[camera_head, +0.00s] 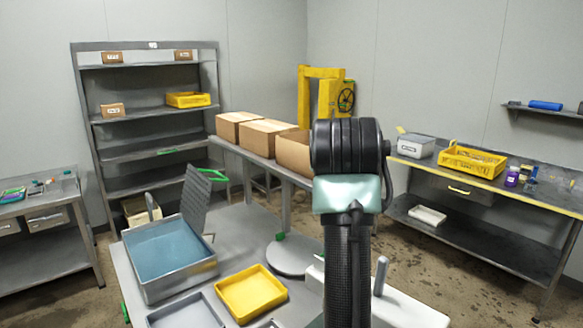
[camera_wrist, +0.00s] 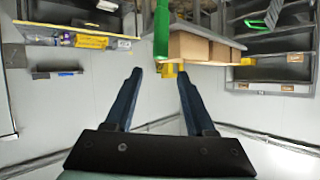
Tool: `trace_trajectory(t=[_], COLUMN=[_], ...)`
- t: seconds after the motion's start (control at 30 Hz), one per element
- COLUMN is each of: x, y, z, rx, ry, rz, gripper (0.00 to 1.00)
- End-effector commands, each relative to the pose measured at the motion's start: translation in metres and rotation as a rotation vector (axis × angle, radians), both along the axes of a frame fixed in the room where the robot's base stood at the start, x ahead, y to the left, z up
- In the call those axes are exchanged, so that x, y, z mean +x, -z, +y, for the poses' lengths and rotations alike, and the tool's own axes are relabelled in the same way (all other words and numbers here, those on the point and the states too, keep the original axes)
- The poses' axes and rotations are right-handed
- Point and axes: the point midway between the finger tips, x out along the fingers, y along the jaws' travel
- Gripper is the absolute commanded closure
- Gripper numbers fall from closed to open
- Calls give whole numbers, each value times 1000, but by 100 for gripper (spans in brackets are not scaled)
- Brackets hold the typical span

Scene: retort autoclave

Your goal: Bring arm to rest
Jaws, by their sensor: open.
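My arm stands upright in the head view, with its black, dark-ribbed upper joint and pale green band in front of the table. My gripper (camera_wrist: 158,75) shows in the wrist view with its two dark fingers spread wide apart and nothing between them. The wrist picture is upside down, with shelves and boxes along its top edge and bare wall beyond the fingers. The gripper's fingers cannot be made out in the head view. No object touches the fingers.
Below me is a metal table with a water-filled basin (camera_head: 171,252), a yellow tray (camera_head: 250,293) and a grey round plate (camera_head: 294,256). Cardboard boxes (camera_head: 268,138) stand on a bench behind. A yellow crate (camera_head: 473,161) sits on the right bench. A shelf rack (camera_head: 150,129) stands at back left.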

Motion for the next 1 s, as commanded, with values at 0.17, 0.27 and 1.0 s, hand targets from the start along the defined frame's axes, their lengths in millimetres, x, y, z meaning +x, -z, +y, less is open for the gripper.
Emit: trace_trajectory(t=[0.17, 0.27, 1.0], x=[-27, -54, -278], y=[-52, -83, -204], z=[31, 46, 87], rx=[-65, -101, -255], ry=[-74, -102, -123], rz=[-306, -476, -1246], gripper=[45, 45, 45])
